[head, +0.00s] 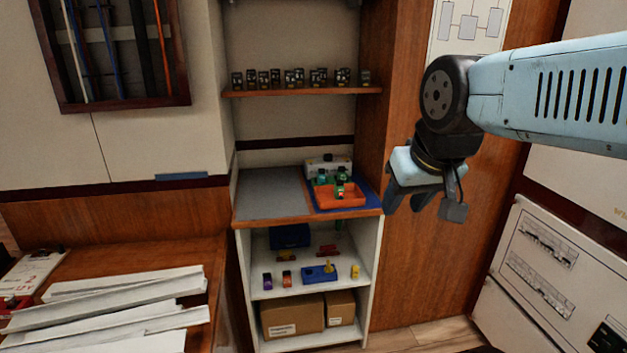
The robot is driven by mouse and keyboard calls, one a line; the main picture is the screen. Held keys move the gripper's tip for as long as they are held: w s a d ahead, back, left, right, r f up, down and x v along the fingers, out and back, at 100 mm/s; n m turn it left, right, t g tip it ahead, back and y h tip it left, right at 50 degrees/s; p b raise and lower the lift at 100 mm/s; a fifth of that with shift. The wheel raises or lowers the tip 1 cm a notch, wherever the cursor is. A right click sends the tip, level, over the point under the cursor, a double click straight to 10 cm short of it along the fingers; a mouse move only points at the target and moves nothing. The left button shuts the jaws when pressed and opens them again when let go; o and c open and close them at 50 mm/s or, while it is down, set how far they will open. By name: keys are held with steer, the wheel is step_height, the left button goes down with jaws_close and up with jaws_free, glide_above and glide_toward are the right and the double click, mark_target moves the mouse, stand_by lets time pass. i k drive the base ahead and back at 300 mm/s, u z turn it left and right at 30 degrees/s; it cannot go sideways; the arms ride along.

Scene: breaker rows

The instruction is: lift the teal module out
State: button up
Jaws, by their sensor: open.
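Small green-teal modules (322,178) stand at the back of the counter, around and inside an orange tray (350,200). One of them, in the tray, has a red part at its front. My gripper (407,203) hangs open and empty to the right of the tray, in front of the wooden panel, apart from the modules.
The orange tray sits on a blue mat (375,210), with a grey-white box (328,165) behind. A grey mat (272,193) lies clear on the left. A shelf (300,92) with several dark items is above. Lower shelves hold small coloured parts and cardboard boxes (292,316).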

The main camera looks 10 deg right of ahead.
mark_target(321, 176)
steer(key=u, duration=0.05)
steer(key=i, duration=1)
steer(key=z, duration=0.1)
